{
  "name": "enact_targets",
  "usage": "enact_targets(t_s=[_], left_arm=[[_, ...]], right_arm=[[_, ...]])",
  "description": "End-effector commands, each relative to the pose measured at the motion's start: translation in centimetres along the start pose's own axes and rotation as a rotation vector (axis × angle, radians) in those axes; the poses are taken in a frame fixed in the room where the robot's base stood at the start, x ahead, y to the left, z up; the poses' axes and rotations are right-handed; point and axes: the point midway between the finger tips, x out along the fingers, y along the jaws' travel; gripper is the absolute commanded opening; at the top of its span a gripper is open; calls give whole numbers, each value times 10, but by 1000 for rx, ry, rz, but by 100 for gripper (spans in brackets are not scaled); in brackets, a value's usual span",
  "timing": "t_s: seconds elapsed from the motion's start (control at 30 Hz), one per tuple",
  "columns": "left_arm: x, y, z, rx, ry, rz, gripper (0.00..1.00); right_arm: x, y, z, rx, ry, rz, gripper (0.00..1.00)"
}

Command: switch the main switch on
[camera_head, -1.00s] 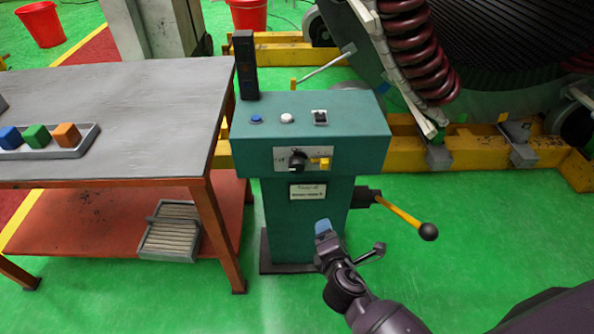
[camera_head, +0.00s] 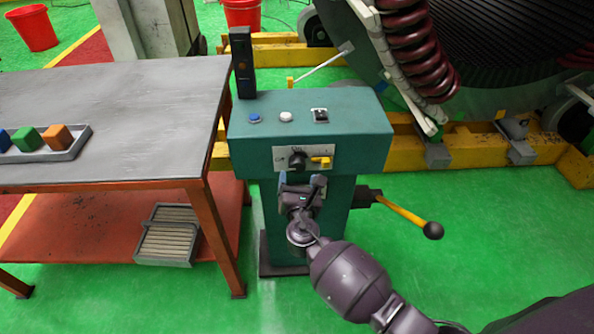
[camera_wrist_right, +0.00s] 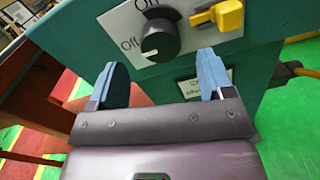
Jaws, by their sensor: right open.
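The main switch (camera_head: 297,159) is a black rotary knob on a white plate on the front of the green control cabinet (camera_head: 360,150). In the right wrist view the knob (camera_wrist_right: 159,40) sits between the labels "Off" and "On", and its white mark points down-left, toward the "Off" side. My right gripper (camera_head: 300,182) is just below and in front of the knob. In the right wrist view its two blue fingertips (camera_wrist_right: 164,78) are spread apart with nothing between them, and the knob lies just beyond them. My left gripper is not in view.
A yellow lever switch (camera_head: 320,160) sits right of the knob. Blue (camera_head: 255,118) and white (camera_head: 286,117) buttons and a small black switch (camera_head: 320,116) are on top. A yellow handle (camera_head: 402,214) sticks out right. A grey table (camera_head: 140,110) stands left.

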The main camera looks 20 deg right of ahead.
Motion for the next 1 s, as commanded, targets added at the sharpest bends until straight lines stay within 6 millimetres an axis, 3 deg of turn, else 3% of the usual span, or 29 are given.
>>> enact_targets(t_s=[0.3,0.67,1.0], left_arm=[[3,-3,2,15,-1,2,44],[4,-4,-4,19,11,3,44],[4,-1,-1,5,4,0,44]], right_arm=[[34,-1,-1,1,1,-1,74],[38,0,0,2,1,0,74],[38,-1,0,2,1,-1,25]])
